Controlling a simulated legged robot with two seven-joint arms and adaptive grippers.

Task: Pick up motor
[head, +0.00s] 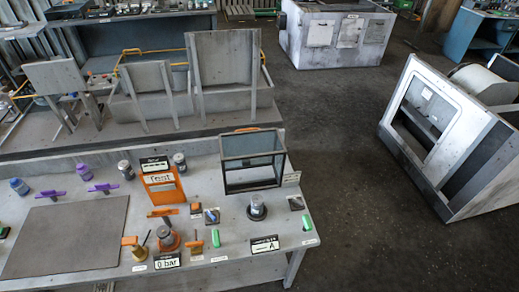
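I cannot tell for certain which thing is the motor. A small silver cylinder on a dark base (257,207) stands upright on the front table, below the glass-sided box. A grey cylinder on a copper-coloured base (166,238) stands near the table's front edge. Two more small grey cylinders stand farther back, one left (125,169) and one right (180,161) of the orange panel. Neither of my grippers is in view, and nothing in view is being held.
The grey table (235,232) also holds a flat mat (72,232), the orange panel (162,184), the dark-framed box (252,160), purple clamps (104,188) and small green items (307,222). A large white housing (395,150) stands at right. The dark floor (340,130) between is clear.

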